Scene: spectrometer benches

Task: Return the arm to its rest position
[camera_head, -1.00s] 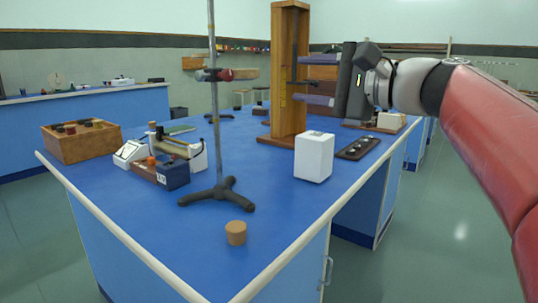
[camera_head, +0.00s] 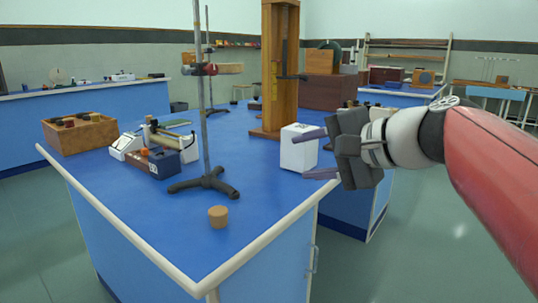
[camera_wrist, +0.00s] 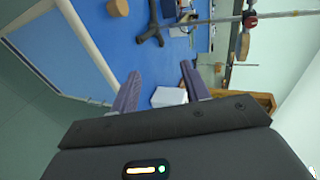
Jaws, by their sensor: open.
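My gripper (camera_head: 318,155) is in the head view at the right of the blue bench (camera_head: 130,205), its two purple fingers apart and pointing left. Nothing is between them. In the head view the fingers overlap the right side of a white box (camera_head: 297,150) on the bench. In the wrist view my gripper (camera_wrist: 158,88) shows both fingers spread, with the white box (camera_wrist: 168,97) beyond them. My red and white arm reaches in from the right edge.
A retort stand (camera_head: 204,182) and a cork (camera_head: 218,216) stand near the bench's front. A tall wooden frame (camera_head: 277,80) rises behind the white box. A wooden box (camera_head: 82,138) and instruments (camera_head: 160,160) sit at left. Floor at right is clear.

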